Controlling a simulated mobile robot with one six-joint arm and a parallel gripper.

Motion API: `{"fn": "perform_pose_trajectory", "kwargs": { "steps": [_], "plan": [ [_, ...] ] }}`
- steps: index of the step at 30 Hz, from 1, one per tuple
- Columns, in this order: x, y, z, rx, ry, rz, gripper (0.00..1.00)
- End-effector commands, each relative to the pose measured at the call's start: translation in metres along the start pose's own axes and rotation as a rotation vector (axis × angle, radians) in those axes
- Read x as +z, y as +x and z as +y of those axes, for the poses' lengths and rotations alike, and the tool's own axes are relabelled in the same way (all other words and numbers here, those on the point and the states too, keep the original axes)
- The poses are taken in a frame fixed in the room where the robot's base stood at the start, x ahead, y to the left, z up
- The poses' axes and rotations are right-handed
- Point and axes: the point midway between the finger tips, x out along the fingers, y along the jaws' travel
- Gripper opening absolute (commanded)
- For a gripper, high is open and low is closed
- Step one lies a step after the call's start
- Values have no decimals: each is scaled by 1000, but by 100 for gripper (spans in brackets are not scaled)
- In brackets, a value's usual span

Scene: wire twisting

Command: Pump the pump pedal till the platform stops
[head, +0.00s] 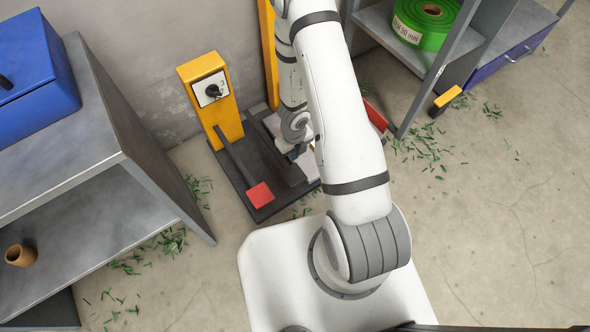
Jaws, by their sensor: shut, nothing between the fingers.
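The pump pedal is a red pad (260,194) on a dark lever (234,160), low at the front left of a dark machine base (265,211). My gripper (294,154) is small and dark in this view, shut and empty. It is over the machine, to the right of and behind the red pad, apart from it in the picture. Its height above the machine is hard to tell. My arm hides much of the machine's right side, and I cannot make out the platform clearly.
A yellow post (225,120) with a black knob (213,91) stands behind the pedal. A grey shelf with a blue box (40,60) is at left. Another shelf at upper right holds a green roll (425,20).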

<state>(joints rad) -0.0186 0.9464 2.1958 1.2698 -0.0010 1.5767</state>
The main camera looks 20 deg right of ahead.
Motion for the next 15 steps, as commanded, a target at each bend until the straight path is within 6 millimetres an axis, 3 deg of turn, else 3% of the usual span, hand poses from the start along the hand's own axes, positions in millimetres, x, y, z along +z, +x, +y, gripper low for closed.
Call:
{"fn": "perform_pose_trajectory", "kwargs": {
  "steps": [8,15],
  "plan": [
    [0,16,0,1,-1,0,0],
    [0,46,0,1,-2,0,0]
  ]
}}
